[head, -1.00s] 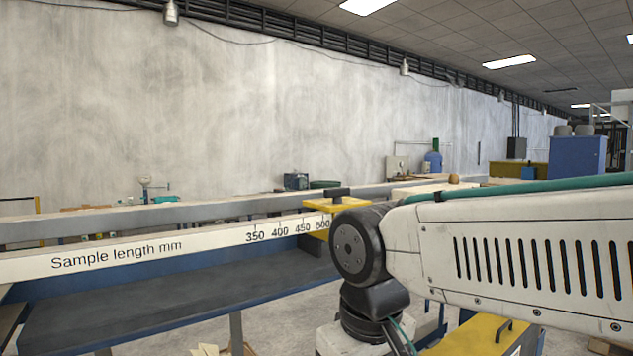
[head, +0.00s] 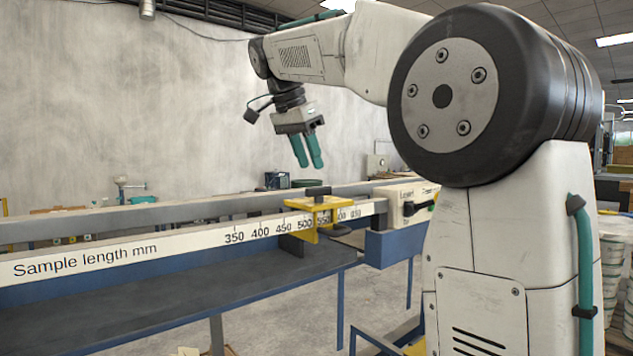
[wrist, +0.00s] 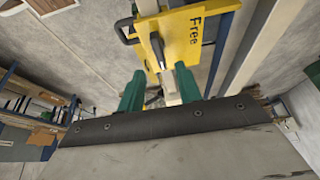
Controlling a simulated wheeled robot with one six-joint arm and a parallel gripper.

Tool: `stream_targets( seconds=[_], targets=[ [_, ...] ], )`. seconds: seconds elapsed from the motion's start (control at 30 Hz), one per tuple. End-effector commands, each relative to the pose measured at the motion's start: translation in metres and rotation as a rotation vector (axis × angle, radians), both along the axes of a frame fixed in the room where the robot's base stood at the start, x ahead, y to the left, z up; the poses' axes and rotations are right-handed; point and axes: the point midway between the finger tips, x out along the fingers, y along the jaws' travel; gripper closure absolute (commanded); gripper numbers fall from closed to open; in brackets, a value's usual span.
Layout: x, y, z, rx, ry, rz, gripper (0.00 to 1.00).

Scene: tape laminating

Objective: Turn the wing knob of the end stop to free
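The yellow end stop (head: 326,212) sits on the sample-length rail near the 500 and 550 marks. A black bar (head: 318,191), which looks like its wing knob, lies across the top. In the wrist view the yellow plate (wrist: 185,35) shows the word "Free", and a short dark bar (wrist: 157,50), probably the knob, lies beside it. My gripper (head: 309,166) hangs above the end stop, teal fingers pointing down, apart from the knob. In the wrist view the fingers (wrist: 158,90) are spread with no held object clear between them.
The long white rail (head: 130,255) with its scale runs to the left above a dark shelf (head: 190,300). A white end block (head: 398,204) with a black handle stands right of the end stop. The air around my gripper is clear.

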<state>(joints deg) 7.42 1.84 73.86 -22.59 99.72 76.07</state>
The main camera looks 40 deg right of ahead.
Motion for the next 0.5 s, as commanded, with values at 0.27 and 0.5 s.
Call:
stream_targets(
  seconds=[0.27, 0.5],
  targets=[
    [-0.001, -0.017, -0.041, 0.001, 0.002, 0.0, 0.65],
    [0.0, -0.022, -0.054, 0.0, -0.001, 0.004, 0.65]
  ],
)
